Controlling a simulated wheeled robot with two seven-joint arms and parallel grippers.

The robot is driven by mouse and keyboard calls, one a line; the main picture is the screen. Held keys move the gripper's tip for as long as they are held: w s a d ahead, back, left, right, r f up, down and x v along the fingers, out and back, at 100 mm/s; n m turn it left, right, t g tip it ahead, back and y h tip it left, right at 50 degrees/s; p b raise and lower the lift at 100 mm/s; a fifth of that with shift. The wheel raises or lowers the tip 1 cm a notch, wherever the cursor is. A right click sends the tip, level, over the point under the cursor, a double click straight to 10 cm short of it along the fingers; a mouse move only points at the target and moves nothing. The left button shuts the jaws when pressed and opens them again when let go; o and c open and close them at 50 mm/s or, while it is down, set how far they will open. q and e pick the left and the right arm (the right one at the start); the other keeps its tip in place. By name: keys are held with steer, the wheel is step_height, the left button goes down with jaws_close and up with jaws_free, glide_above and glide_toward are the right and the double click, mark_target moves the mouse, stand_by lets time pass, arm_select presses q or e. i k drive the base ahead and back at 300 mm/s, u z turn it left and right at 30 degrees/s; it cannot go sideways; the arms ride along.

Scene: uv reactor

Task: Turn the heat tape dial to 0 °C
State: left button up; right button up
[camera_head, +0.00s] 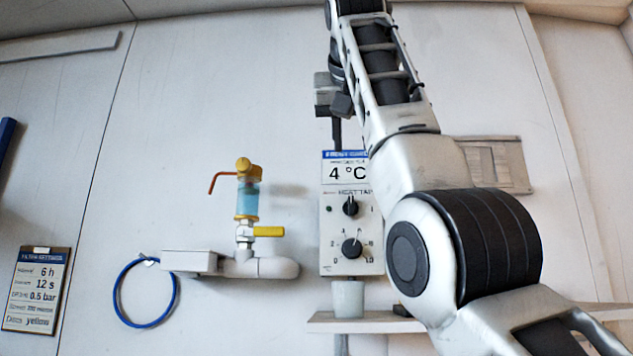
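The heat tape box (328,235) is a pale panel on the wall, right of the picture's middle. Its lower dial (352,248) is a black knob ringed by a scale of numbers starting at 0 at the lower left. The knob looks turned to the upper part of the scale; its exact setting is too small to read. A smaller black knob (350,207) sits above it. My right gripper (335,98) seems to be above the box, apart from the dial; its fingers are small and unclear. My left gripper is not in view.
A "4 °C" sign (345,173) tops the box. A white cup (348,298) stands on a shelf (330,322) below. A filter with a yellow valve handle (268,231) and a blue hose (121,287) are left. My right arm covers the box's right edge.

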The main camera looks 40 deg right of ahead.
mark_target(351, 248)
steer(key=k, duration=1)
